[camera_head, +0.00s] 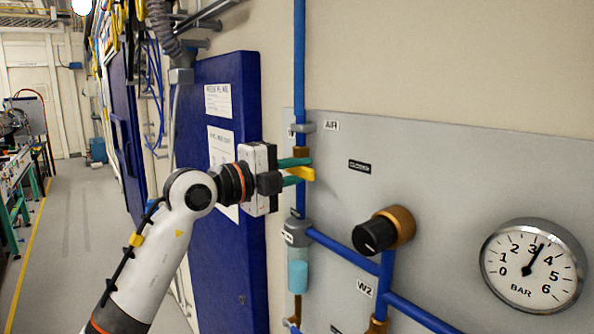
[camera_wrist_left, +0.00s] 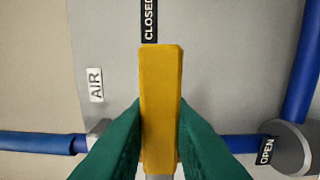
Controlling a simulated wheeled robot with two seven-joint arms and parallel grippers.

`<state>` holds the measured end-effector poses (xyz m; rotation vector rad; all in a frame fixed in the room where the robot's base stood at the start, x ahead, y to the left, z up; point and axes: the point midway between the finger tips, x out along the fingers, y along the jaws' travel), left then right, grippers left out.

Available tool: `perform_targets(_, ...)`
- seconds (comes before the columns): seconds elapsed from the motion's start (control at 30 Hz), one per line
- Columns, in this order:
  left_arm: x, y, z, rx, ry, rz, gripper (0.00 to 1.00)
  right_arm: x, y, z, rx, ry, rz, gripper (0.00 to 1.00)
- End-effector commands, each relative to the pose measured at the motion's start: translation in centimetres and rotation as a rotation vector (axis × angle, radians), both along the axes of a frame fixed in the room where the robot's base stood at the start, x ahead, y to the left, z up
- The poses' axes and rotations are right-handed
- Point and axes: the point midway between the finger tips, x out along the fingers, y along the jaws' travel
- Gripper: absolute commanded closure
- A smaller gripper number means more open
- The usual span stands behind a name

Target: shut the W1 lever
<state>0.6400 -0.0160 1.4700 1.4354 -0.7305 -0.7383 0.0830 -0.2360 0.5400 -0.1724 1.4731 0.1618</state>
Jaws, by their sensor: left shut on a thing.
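The W1 lever (camera_head: 306,174) is a yellow handle on the vertical blue pipe at the panel's left edge. In the left wrist view the lever (camera_wrist_left: 160,90) lies crosswise to the pipe, its free end pointing at the CLOSED label (camera_wrist_left: 149,20). The OPEN label (camera_wrist_left: 265,150) is off to the side, by the pipe. My left gripper (camera_head: 301,170) is shut on the lever, with a green finger on each side of it. The fingers hide part of the valve body. The W1 label is mostly hidden. My right gripper is not in view.
On the grey panel (camera_head: 450,170) are a black knob (camera_head: 374,235), a pressure gauge (camera_head: 532,266) and a light blue filter bowl (camera_head: 297,272) below the lever. A blue door (camera_head: 215,270) stands left of the panel. The aisle floor (camera_head: 75,230) at far left is clear.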

Motion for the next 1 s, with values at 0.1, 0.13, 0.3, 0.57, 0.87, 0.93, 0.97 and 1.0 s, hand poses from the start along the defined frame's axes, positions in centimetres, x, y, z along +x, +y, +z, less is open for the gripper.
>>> perform_targets(0.1,0.0,0.1,0.1,-0.008,0.006,0.000,1.00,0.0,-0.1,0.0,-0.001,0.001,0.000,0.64)
perform_targets(0.13,0.0,0.1,0.1,-0.009,0.007,0.000,1.00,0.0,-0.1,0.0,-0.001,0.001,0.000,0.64)
perform_targets(0.3,0.0,0.1,0.1,-0.009,0.007,0.000,1.00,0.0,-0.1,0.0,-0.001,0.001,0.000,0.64)
perform_targets(0.57,0.0,0.0,0.1,-0.008,0.006,0.000,0.60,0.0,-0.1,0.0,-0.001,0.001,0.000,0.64)
perform_targets(0.87,-0.2,0.4,-0.1,-0.005,0.005,0.000,0.60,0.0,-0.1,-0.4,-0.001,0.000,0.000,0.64)
perform_targets(0.93,-0.6,1.0,-0.2,-0.005,0.004,0.001,0.60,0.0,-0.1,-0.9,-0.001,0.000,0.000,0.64)
perform_targets(0.97,-0.9,1.4,-0.3,-0.005,0.002,0.002,0.60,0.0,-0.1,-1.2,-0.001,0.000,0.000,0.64)
perform_targets(1.0,-1.3,2.0,-0.4,-0.005,0.001,0.003,0.60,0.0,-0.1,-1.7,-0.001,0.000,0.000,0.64)
